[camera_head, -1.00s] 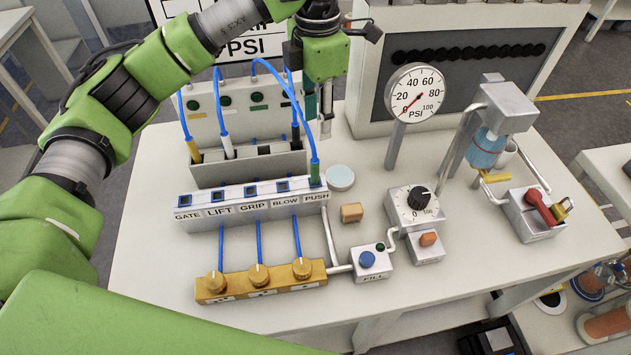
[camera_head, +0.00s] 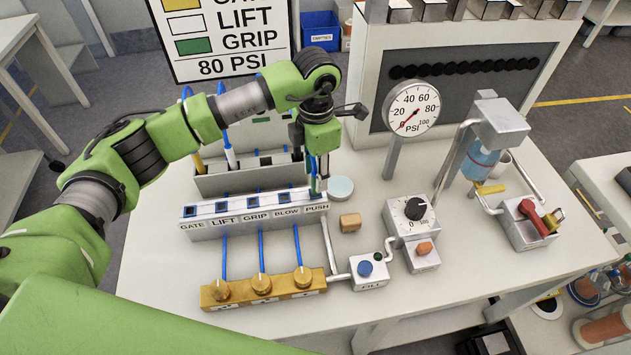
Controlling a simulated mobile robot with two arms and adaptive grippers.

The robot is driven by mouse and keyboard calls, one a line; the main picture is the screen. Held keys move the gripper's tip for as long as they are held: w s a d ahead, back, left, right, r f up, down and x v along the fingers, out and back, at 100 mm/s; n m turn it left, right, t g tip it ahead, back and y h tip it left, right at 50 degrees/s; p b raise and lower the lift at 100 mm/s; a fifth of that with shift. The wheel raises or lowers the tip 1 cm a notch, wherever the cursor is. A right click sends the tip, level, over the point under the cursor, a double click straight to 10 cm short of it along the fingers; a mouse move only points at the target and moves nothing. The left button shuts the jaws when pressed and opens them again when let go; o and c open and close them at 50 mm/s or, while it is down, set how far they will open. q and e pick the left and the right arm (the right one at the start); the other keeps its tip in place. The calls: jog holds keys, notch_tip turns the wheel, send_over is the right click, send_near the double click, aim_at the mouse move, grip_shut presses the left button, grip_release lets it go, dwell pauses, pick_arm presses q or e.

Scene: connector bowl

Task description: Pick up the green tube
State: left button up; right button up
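The green tube end (camera_head: 313,184) stands upright at the right end of the white labelled block (camera_head: 255,226), by the PUSH label. My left gripper (camera_head: 319,178) points down right at it, with its fingers around or just beside the green end. The fingers and arm hide most of it and its blue hose, and I cannot tell whether the fingers touch it. A white tube end (camera_head: 231,158) and a yellow one (camera_head: 197,163) stand in the grey holder (camera_head: 222,183) behind the block. My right gripper is not in view.
A gold manifold (camera_head: 262,288) sits in front. The table (camera_head: 150,262) is bare at the left front.

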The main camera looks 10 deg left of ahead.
pick_arm(q)
jog(key=shift+f+p, duration=0.45)
jog(key=shift+f, duration=0.95)
grip_shut()
